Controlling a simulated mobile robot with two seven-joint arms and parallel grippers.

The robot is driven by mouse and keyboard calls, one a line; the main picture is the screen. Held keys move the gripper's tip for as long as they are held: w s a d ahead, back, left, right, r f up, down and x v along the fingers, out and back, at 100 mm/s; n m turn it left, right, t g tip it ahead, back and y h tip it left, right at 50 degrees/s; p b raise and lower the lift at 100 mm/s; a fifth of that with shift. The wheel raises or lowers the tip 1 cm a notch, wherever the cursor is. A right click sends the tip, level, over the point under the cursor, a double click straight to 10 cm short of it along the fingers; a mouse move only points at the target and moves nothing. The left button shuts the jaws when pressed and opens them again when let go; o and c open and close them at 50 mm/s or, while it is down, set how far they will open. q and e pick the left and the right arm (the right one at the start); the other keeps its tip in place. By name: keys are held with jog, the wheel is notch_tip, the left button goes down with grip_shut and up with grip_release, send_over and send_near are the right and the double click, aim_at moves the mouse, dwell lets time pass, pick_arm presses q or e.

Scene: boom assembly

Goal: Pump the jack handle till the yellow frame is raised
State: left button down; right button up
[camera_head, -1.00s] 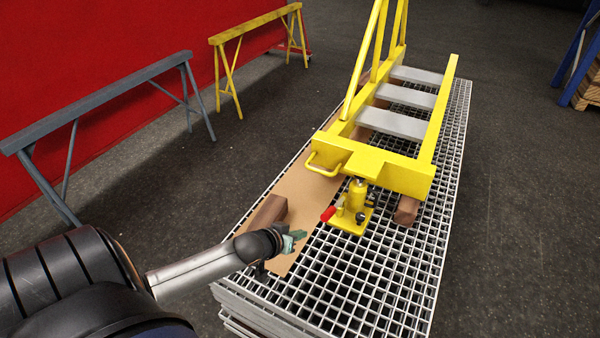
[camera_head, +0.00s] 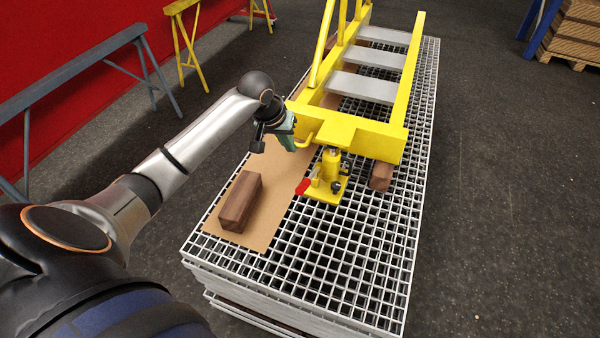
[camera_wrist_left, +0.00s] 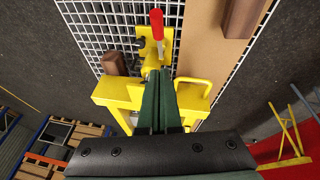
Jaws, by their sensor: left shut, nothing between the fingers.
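The yellow frame (camera_head: 372,139) lies on the grating platform with its near crossbeam over the yellow jack (camera_head: 329,178). The jack's red handle grip (camera_head: 303,187) sticks out to the left and also shows at the top of the left wrist view (camera_wrist_left: 157,24). My left gripper (camera_head: 292,146) is shut and empty, just left of the crossbeam beside the frame's bent handle loop. In the left wrist view its green fingers (camera_wrist_left: 164,92) are together and point toward the jack. I cannot tell whether they touch anything. My right gripper is not in view.
A loose wooden block (camera_head: 241,201) lies on the brown board (camera_head: 270,225). Another block (camera_head: 381,177) sits beneath the crossbeam's right side. Grey (camera_head: 75,68) and yellow (camera_head: 183,40) trestles stand to the left. The near grating (camera_head: 330,255) is clear.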

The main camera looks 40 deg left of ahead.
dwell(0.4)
pick_arm(q)
jog(key=b, duration=0.1)
send_over(303, 181)
jog(key=a, duration=0.1)
notch_tip(303, 181, down, 10)
jog(key=r, duration=0.1)
jog(key=shift+s+d+f, duration=0.15)
jog(key=shift+s+f, duration=0.15)
jog(key=shift+f, duration=0.35)
jog(key=shift+s+d+f, duration=0.15)
jog(key=shift+s+f, duration=0.1)
jog(key=shift+f, duration=0.35)
jog(key=shift+s+d+f, duration=0.2)
jog(key=shift+s+f, duration=0.05)
jog(key=shift+f, duration=0.35)
jog(key=shift+f, duration=0.1)
